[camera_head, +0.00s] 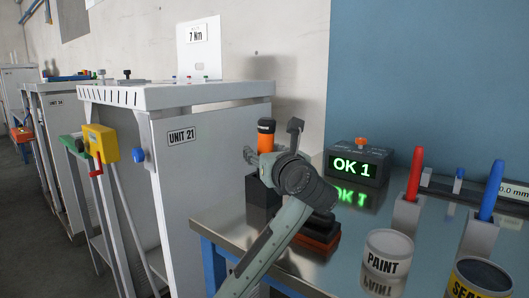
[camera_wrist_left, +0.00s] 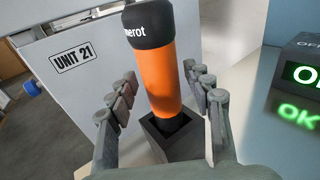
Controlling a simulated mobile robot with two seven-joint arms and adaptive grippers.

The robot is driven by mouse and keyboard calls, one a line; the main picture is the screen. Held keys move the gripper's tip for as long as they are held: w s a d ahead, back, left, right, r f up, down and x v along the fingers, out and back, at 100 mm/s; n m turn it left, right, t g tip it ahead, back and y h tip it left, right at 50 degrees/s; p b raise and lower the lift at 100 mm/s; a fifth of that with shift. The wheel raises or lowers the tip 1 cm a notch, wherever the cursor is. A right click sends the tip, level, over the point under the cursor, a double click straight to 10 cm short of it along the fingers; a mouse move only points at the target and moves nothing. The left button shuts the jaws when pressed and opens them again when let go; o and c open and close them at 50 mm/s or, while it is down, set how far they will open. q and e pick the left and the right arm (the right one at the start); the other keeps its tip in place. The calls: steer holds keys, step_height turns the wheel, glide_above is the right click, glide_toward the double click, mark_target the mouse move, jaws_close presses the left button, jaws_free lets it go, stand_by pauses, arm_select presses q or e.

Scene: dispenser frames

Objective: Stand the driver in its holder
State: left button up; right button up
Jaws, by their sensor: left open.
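The driver, an orange cylinder with a black cap, shows in the head view (camera_head: 266,136) and in the left wrist view (camera_wrist_left: 162,70). It stands upright with its lower end in the square mouth of a dark block-shaped holder, seen in the head view (camera_head: 257,193) and in the left wrist view (camera_wrist_left: 178,146). My left gripper (camera_head: 272,148) is open, with its fingers on either side of the driver; it also shows in the left wrist view (camera_wrist_left: 160,88). Gaps show between fingers and driver there. My gripper and wrist hide part of the holder in the head view.
The metal bench carries a display reading OK 1 (camera_head: 357,164), a red marker (camera_head: 414,174) and a blue marker (camera_head: 491,190) in stands, a PAINT can (camera_head: 387,255) and a dark can (camera_head: 481,277). The UNIT 21 cabinet (camera_head: 205,180) stands close on the left.

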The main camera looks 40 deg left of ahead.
arm_select(q)
steer(key=shift+s+d, duration=0.15)
steer(key=shift+d, duration=0.1)
steer(key=b+v, duration=0.1)
steer(key=v, duration=1)
steer(key=shift+s+b, duration=0.2)
steer(key=shift+b, duration=0.2)
arm_select(e)
steer(key=w+a+r, duration=0.1)
steer(key=w+r, duration=0.2)
steer(key=r, duration=0.3)
arm_select(q)
steer(key=shift+d+r, duration=0.1)
steer(key=shift+c, duration=0.2)
arm_select(e)
steer(key=shift+t, duration=0.3)
